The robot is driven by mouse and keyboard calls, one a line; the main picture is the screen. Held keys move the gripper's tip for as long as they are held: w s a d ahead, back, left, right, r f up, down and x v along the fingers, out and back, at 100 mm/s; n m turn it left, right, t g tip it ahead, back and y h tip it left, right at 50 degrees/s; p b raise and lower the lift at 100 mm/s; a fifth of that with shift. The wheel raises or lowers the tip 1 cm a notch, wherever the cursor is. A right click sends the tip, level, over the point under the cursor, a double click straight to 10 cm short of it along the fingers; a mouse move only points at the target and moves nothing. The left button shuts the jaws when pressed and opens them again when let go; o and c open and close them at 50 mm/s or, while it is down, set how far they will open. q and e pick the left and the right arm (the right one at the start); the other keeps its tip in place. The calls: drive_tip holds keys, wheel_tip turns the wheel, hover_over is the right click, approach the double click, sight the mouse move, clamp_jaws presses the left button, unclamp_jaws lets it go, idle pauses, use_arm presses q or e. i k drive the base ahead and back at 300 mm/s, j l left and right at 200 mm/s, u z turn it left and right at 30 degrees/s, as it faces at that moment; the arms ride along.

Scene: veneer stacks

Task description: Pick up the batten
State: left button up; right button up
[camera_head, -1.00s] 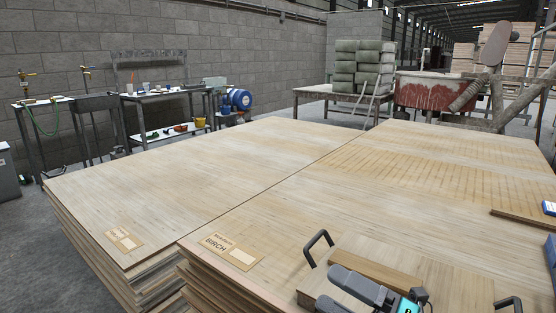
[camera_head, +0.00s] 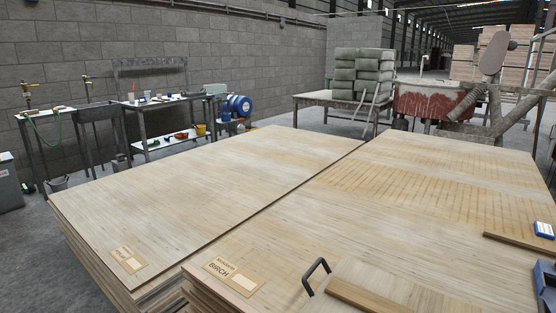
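Two wooden strips that could be the batten lie on the right veneer stack (camera_head: 430,225). A brown strip (camera_head: 372,299) is at the near edge of the picture, beside a black handle (camera_head: 316,276), partly cut off by the bottom edge. A darker flat strip (camera_head: 518,243) lies at the right, running out of the picture. I cannot tell which is the batten. Neither of my grippers is in view.
A left veneer stack (camera_head: 200,190) stands beside the right one across a narrow gap. A blue and white box (camera_head: 543,230) is by the darker strip, and a blue object (camera_head: 546,285) is at the right edge. The stack tops are mostly bare.

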sight(537, 248)
drive_tip(key=z, duration=2.8)
drive_tip(key=l+z, duration=0.1)
drive_tip(key=z, duration=0.35)
drive_tip(key=i+z, duration=0.15)
drive_tip(key=z, duration=0.8)
drive_tip(key=i+u, duration=0.15)
drive_tip(key=i, duration=0.55)
drive_tip(key=i+l+u, duration=0.2)
drive_tip(key=i, duration=0.45)
drive_tip(key=i+j+u, duration=0.1)
drive_tip(key=i+u, duration=0.65)
drive_tip(key=i+l+u, duration=0.1)
drive_tip(key=u, duration=0.3)
drive_tip(key=i+j+u, duration=0.1)
drive_tip(key=i+u, duration=0.6)
drive_tip(key=i+l+u, duration=0.1)
drive_tip(key=i+u, duration=0.25)
